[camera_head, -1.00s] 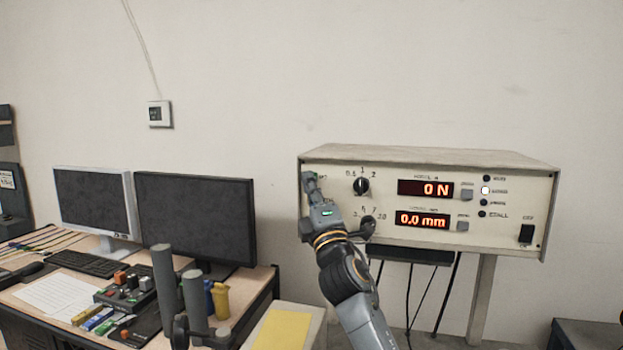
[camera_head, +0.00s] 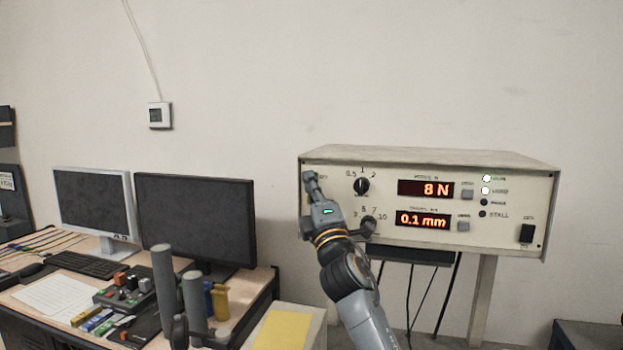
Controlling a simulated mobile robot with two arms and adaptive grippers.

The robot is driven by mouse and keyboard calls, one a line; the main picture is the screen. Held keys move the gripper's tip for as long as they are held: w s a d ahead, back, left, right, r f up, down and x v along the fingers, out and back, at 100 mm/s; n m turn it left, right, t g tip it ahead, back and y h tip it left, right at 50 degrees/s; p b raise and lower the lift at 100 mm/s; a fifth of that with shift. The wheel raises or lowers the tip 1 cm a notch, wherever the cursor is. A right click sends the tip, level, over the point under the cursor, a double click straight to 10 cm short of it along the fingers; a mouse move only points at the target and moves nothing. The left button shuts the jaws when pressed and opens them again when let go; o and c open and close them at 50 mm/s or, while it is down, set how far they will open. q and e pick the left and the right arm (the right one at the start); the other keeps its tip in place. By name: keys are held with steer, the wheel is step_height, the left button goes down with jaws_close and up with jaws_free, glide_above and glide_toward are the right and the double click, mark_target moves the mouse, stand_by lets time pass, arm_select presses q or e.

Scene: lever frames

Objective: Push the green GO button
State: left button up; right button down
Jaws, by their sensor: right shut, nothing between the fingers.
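The cream control box (camera_head: 430,157) stands against the wall at the right. My right gripper (camera_head: 311,183) is shut and empty, with its fingertips at the upper left corner of the box's front panel. The green GO button (camera_head: 313,174) is almost wholly hidden behind these fingertips; only a sliver of green seems to show. The tips appear to touch it. The upper display (camera_head: 426,188) reads 8 N and the lower display (camera_head: 423,221) reads 0.1 mm. My left gripper is not in view.
Two black knobs (camera_head: 361,187) sit just right of my gripper; my wrist is close to the lower one. A desk at the left holds two monitors (camera_head: 195,219), a keyboard (camera_head: 88,264) and grey upright posts (camera_head: 163,285). Cables hang below the box.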

steer(key=shift+s, duration=0.15)
steer(key=shift+s+a+f+p, duration=0.1)
steer(key=shift+s+a+p, duration=0.1)
steer(key=shift+s+p, duration=0.3)
steer(key=shift+s, duration=0.1)
steer(key=s, duration=0.1)
steer(key=s+a+p, duration=0.1)
steer(key=s, duration=0.2)
steer(key=shift+s+a+p, duration=0.3)
steer(key=shift+s, duration=0.05)
stand_by(1.2)
